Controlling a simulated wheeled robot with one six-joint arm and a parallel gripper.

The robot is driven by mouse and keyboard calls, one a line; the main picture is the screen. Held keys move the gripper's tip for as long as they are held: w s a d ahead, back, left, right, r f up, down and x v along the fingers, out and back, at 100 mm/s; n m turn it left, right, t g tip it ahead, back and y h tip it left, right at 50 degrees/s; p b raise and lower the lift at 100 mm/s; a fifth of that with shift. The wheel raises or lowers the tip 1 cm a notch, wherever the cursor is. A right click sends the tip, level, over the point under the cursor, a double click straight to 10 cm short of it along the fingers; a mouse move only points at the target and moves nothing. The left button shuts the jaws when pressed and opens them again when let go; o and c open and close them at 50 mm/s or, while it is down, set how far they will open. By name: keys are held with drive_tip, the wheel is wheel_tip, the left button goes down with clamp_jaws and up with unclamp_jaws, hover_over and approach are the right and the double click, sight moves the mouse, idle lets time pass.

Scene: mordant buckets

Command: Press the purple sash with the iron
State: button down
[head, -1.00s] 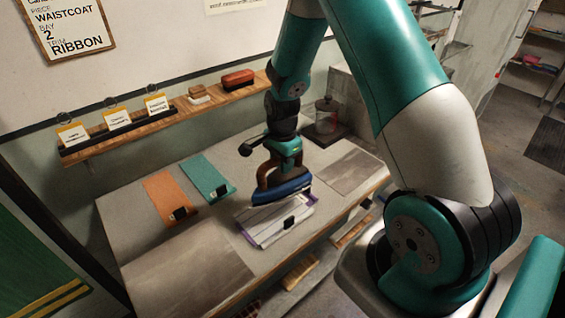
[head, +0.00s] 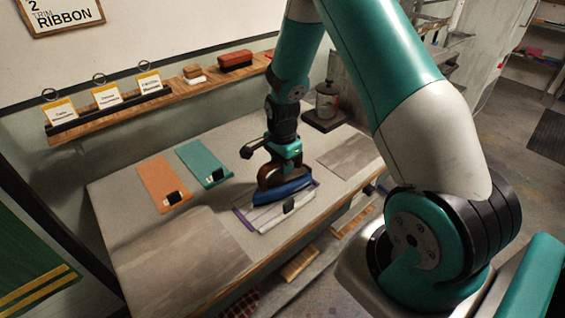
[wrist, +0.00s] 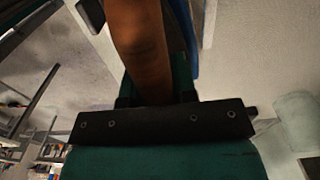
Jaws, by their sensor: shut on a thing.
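The purple sash (head: 266,223) lies on the table as a pale, folded strip with purple edges and a black clip on it. The iron has a blue body (head: 286,191) and a brown arched handle. My gripper (head: 281,163) is shut on the handle, which also shows brown between the jaws (wrist: 155,98) in the wrist view. The iron is at the far side of the sash and covers part of it. I cannot tell whether its sole touches the cloth.
An orange strip (head: 158,177) and a teal strip (head: 200,158) lie on the table to the left. Flat grey panels lie on the table at front left (head: 175,262) and right (head: 350,157). A lidded jar (head: 326,100) stands at the back right. A wall shelf (head: 150,107) holds cards and blocks.

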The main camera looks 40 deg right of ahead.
drive_tip(key=shift+f+b, duration=0.4)
drive_tip(key=shift+f, duration=0.15)
idle(1.0)
idle(2.6)
drive_tip(key=shift+r+p, duration=1.95)
drive_tip(key=shift+r, duration=0.65)
drive_tip(key=shift+f, duration=0.1)
